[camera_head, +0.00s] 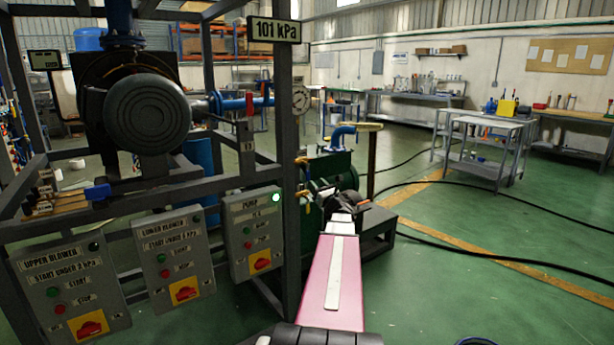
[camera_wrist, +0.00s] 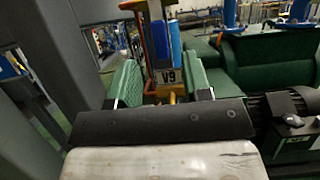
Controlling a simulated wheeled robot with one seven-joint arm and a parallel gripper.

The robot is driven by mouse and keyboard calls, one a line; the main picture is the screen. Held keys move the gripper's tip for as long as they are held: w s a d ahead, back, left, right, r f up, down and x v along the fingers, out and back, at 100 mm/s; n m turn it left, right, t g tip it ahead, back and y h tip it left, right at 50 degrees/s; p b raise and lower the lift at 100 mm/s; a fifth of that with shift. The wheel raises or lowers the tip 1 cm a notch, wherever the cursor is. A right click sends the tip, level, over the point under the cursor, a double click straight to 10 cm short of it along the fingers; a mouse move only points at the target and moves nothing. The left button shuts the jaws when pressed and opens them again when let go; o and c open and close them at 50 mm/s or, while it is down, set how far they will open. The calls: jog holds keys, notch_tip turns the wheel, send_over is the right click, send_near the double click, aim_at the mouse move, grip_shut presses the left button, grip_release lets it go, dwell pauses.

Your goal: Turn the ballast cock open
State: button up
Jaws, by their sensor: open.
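The ballast cock, seemingly the small yellow-orange fitting (camera_wrist: 172,98) by a white tag, shows between my fingers in the wrist view. Its handle is partly hidden behind the dark gripper body, so I cannot tell its angle. My gripper (camera_wrist: 163,80) is open, with one finger on each side of the fitting and tag; I cannot tell whether either finger touches. In the head view a yellow fitting (camera_head: 304,193) sits at the left of the green pump (camera_head: 335,170), beside the end of my outstretched arm. My gripper is largely hidden there.
A grey frame post (camera_head: 291,150) stands close left of my arm. The pump control box (camera_head: 253,235) has a lit green lamp. The display (camera_head: 275,30) reads 101 kPa. A dark motor (camera_wrist: 290,112) lies right in the wrist view. Black hoses cross the open floor at right.

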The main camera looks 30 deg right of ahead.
aim_at(309, 175)
jog(key=x, duration=0.7)
grip_shut()
